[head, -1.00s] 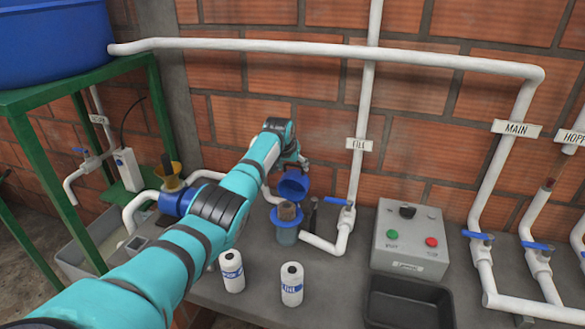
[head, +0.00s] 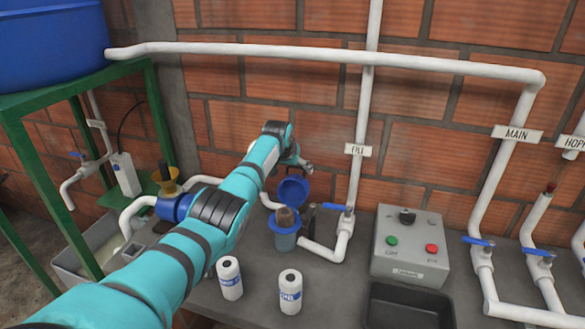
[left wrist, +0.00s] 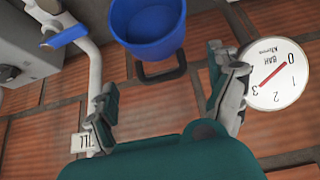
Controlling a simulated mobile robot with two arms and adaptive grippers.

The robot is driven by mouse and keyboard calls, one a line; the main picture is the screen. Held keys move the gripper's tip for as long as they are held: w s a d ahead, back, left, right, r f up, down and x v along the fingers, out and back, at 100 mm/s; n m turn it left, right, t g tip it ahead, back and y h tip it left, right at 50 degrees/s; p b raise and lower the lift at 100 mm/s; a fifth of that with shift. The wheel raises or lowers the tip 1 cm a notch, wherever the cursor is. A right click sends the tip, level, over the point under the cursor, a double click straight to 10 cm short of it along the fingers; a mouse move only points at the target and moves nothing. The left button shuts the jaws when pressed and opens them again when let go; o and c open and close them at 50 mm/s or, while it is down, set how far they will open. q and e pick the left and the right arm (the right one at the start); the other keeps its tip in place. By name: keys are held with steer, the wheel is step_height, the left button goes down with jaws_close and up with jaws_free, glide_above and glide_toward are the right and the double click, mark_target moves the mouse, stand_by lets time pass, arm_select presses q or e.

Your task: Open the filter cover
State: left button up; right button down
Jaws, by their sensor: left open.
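The blue filter cover (head: 293,191) stands tipped up behind the filter housing (head: 284,240), whose open top shows a brownish filter element (head: 287,218). In the left wrist view the cover (left wrist: 148,28) looks like a blue cup with a dark handle loop below it. My left gripper (head: 300,160) is above and behind the cover, near the wall. In the left wrist view my left gripper (left wrist: 165,80) is open and empty, with its fingers spread below and on either side of the handle, apparently not touching it. My right gripper is not in view.
White pipes with a FILL tag (head: 358,150) and a blue-handled valve (head: 335,207) stand right of the filter. A pressure gauge (left wrist: 277,75) is close to one finger. Two white bottles (head: 229,278) (head: 290,292), a grey control box (head: 410,245) and a black tray (head: 408,305) are on the counter.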

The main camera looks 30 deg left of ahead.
arm_select(q)
steer(key=v, duration=1.2)
stand_by(0.3)
